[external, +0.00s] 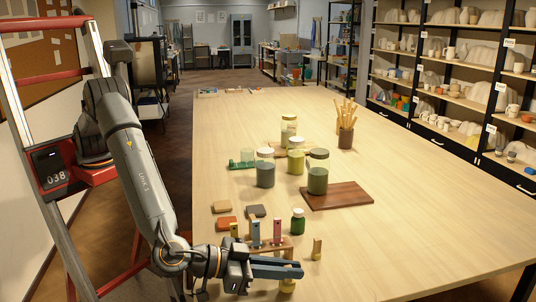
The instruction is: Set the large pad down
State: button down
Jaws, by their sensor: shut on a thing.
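My gripper (292,270) is at the bottom of the external view, low over the near part of the table. Its blue fingers point right and are shut on a small piece with a yellowish lower end (288,286), which I take to be the large pad. The fingers hide most of it. I cannot tell whether its lower end touches the table. A small wooden rack (286,245) with several coloured upright pieces stands just behind my gripper. A small tan and yellow piece (317,249) stands apart to the right.
Farther back are jars (265,174), a dark wooden board (340,196) and a pot of sticks (345,138). The right of the table (430,220) is clear.

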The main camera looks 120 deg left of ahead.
jog(key=shift+f, duration=0.5)
jog(key=shift+f, duration=0.1)
jog(key=c, duration=1.8)
grip_release()
jog(key=shift+s+d+r, duration=0.15)
jog(key=shift+r, duration=0.05)
jog(key=b+v, duration=0.2)
jog(key=v, duration=0.9)
jog(key=shift+s+d+r+b, duration=0.15)
jog(key=shift+s+b, duration=0.05)
jog(key=shift+b, duration=0.2)
